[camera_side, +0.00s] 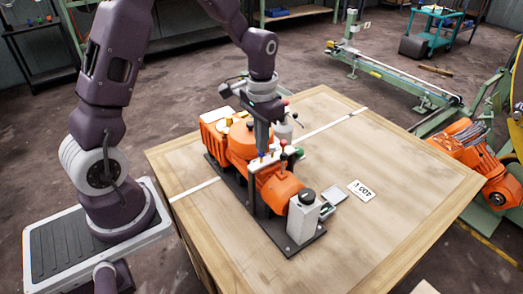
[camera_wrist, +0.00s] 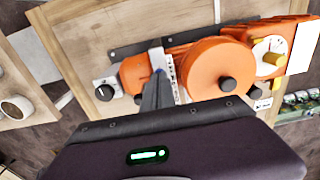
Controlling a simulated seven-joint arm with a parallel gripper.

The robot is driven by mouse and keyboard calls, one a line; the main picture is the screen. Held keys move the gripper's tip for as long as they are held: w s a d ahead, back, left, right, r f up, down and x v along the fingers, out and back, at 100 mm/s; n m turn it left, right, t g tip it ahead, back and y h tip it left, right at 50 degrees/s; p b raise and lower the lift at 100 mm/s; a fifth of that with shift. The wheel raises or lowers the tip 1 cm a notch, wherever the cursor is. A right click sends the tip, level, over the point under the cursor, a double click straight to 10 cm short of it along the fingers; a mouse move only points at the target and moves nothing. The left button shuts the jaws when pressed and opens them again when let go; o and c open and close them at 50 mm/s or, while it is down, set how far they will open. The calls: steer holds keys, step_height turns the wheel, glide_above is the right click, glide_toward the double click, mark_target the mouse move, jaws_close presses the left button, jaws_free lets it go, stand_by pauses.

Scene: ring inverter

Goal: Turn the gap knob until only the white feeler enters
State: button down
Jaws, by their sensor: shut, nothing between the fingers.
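The gap knob appears to be the black knob (camera_side: 308,192) on top of a grey block (camera_side: 302,222) at the near end of the orange machine. A black dial with a white pointer mark also shows at the left of the wrist view (camera_wrist: 104,92). A pale rack (camera_side: 276,159) with small coloured handles, blue, red and green among them, stands across the machine. I cannot pick out a white feeler for certain. My gripper (camera_side: 263,150) is shut and empty, pointing down at the rack by the blue handle, apart from the knob. The fingers show in the wrist view (camera_wrist: 158,78).
The orange machine (camera_side: 240,142) sits on a dark base plate on the wooden table (camera_side: 400,185). A white card with printed figures (camera_side: 361,190) lies to its right, near a small grey plate (camera_side: 334,197). The table's right side is mostly clear.

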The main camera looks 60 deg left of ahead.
steer(key=shift+f, duration=1.4)
stand_by(3.0)
steer(key=shift+r, duration=0.1)
steer(key=shift+r, duration=3.4)
steer(key=shift+r, duration=0.1)
steer(key=s+d+r+t, duration=0.2)
steer(key=s+d+r, duration=0.2)
steer(key=s+r, duration=0.45)
steer(key=s+d+r+t, duration=0.1)
steer(key=s+d+r, duration=0.1)
steer(key=s, duration=0.3)
steer(key=s+d+r+t, duration=0.1)
steer(key=s+r+t, duration=0.1)
steer(key=s, duration=0.4)
steer(key=shift+s+d+r+t, duration=0.15)
steer(key=shift+d+r+t, duration=0.15)
steer(key=shift+d+r, duration=0.05)
